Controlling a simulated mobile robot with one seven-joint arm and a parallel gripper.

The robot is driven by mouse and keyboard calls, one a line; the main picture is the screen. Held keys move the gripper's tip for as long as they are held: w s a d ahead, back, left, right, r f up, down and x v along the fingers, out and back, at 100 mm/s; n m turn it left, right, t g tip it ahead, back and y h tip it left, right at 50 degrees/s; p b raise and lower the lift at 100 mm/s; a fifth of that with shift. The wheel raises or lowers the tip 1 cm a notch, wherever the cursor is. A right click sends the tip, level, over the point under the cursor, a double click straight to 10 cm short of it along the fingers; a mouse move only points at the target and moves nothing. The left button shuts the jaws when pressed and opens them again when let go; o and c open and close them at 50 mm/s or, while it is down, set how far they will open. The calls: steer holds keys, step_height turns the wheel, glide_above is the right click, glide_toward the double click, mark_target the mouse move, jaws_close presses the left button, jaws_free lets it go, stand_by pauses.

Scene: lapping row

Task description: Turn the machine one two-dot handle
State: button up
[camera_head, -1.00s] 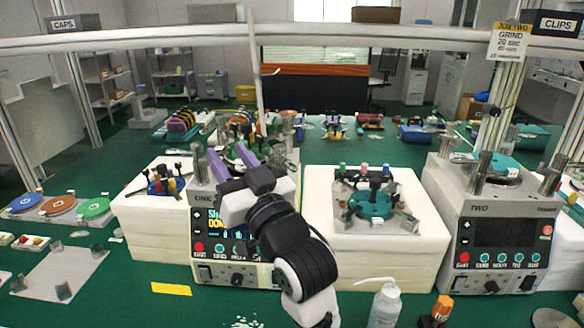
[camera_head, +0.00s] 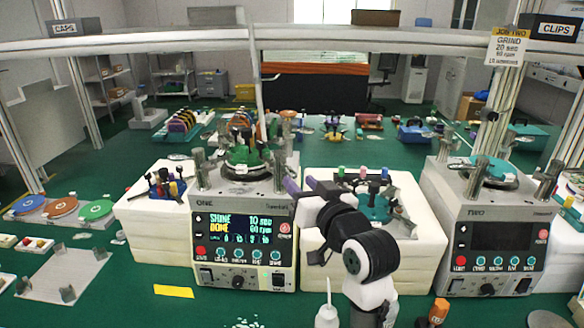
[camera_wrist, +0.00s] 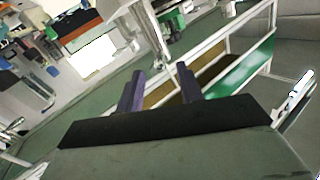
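Machine one (camera_head: 262,267) stands left of centre, a grey box labelled ONE with a lit screen (camera_head: 238,228) reading SHINE, DOME, 10 sec and 60 rpm. On its top sits a round fixture with green parts (camera_head: 243,156), between grey posts. A dark knob (camera_head: 238,283) is on its lower front panel. I cannot make out two-dot marks on any handle. My gripper (camera_head: 300,186) is beside machine one's right edge, apart from its top fixture. In the wrist view my gripper's purple fingers (camera_wrist: 160,88) are apart with nothing between them.
White blocks flank machine one; the right block (camera_head: 415,262) carries a teal fixture (camera_head: 374,206), partly behind my arm. Machine two (camera_head: 497,240) stands at right with a dark screen. A squeeze bottle (camera_head: 327,317) and an orange-capped bottle (camera_head: 439,310) stand in front. An overhead rail (camera_head: 370,38) crosses above.

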mark_target(296, 178)
steer(key=p+x, duration=0.1)
steer(key=x, duration=0.4)
jaws_close()
stand_by(0.3)
